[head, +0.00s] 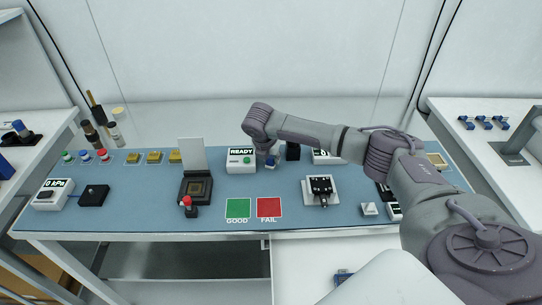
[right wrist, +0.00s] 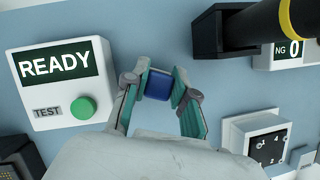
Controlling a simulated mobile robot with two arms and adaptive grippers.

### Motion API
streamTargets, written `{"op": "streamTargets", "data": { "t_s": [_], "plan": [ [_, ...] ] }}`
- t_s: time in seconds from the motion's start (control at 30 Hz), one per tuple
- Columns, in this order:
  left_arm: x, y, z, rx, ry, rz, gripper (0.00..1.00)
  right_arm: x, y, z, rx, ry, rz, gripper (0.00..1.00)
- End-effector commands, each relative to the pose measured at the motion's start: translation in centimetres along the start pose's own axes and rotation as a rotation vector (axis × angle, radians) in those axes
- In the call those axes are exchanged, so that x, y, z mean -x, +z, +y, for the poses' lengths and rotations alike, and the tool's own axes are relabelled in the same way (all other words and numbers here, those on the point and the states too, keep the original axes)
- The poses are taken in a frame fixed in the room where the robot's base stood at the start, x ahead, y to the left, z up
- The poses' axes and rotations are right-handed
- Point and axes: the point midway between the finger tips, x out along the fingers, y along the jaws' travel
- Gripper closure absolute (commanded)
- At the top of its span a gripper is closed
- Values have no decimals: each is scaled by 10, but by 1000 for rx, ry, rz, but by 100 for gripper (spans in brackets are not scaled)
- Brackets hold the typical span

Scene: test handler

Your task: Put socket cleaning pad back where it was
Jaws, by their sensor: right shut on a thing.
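The socket cleaning pad seems to be the small blue block (right wrist: 158,85) between the fingertips of my right gripper (right wrist: 161,88). The gripper is shut on it. In the head view the right gripper (head: 271,155) is low over the blue mat, just right of the READY box, with a bit of the blue block (head: 270,166) below it. I cannot tell whether the block touches the mat. The test socket (head: 196,188) stands left of the READY box with its pale lid (head: 192,154) raised. My left gripper is not in view.
The READY tester (head: 241,161) with a green button is close on the left. A black holder (right wrist: 220,38) with a yellow-banded dark tool is on the right. Green GOOD (head: 238,208) and red FAIL (head: 269,207) squares lie in front. Mat (head: 330,218) near the front edge is partly clear.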

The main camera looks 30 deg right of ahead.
Motion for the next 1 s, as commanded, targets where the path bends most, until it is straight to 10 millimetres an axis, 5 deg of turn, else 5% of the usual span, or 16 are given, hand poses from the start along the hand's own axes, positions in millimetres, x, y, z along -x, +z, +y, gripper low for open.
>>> {"op": "streamTargets", "data": {
  "t_s": [0.07,0.1,0.23,0.67,1.0],
  "plan": [
    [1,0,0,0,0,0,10,-2,-1,0,0,0,0,100],
    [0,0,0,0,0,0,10,-2,-1,0,0,0,0,71],
    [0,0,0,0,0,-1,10,-2,-1,0,0,0,0,49],
    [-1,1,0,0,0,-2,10,9,0,1,0,3,0,49],
    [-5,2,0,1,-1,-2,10,78,0,2,0,6,-2,49]
  ]
}}
